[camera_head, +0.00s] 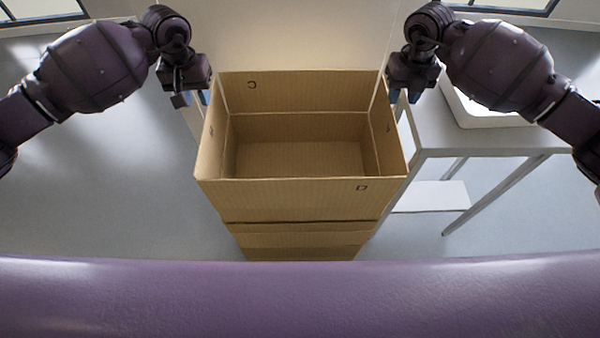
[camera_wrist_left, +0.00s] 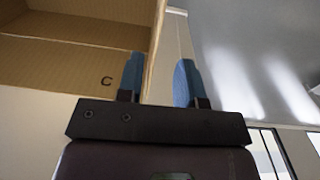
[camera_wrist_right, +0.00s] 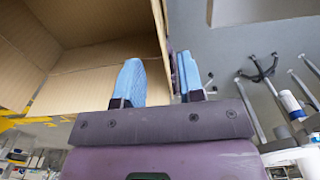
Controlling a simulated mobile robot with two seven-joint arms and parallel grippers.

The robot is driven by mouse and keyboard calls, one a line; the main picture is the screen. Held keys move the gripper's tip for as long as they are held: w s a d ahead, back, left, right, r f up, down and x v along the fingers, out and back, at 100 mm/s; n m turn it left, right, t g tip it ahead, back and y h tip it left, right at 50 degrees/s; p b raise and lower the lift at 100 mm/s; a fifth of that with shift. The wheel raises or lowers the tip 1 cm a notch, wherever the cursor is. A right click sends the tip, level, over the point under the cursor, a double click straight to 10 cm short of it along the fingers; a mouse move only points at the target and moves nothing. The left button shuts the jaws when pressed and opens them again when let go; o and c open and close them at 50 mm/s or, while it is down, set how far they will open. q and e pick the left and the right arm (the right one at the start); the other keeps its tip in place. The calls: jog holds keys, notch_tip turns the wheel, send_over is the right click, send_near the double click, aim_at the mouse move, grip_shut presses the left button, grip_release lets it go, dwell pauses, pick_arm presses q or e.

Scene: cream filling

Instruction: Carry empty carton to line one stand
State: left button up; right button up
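An open, empty brown carton (camera_head: 300,199) stands upright in the middle of the head view, with small dark letters on its walls. My left gripper (camera_head: 193,98) is at its far left corner. In the left wrist view its blue fingers (camera_wrist_left: 158,82) are apart, with the carton's wall edge (camera_wrist_left: 155,45) running between them. My right gripper (camera_head: 403,96) is at the far right corner. In the right wrist view its fingers (camera_wrist_right: 160,82) are also apart, with a wall edge between them. I cannot tell whether any finger touches the cardboard. I cannot identify the line one stand.
More brown cardboard (camera_head: 295,240) shows below the carton, perhaps another carton. A grey table (camera_head: 440,130) with a white tray-like object (camera_head: 490,115) stands close on the right. The floor at left is clear. A pale wall lies behind the carton.

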aim_at(212, 133)
pick_arm(q)
jog(key=shift+f, duration=0.15)
pick_arm(e)
jog(key=shift+f, duration=0.1)
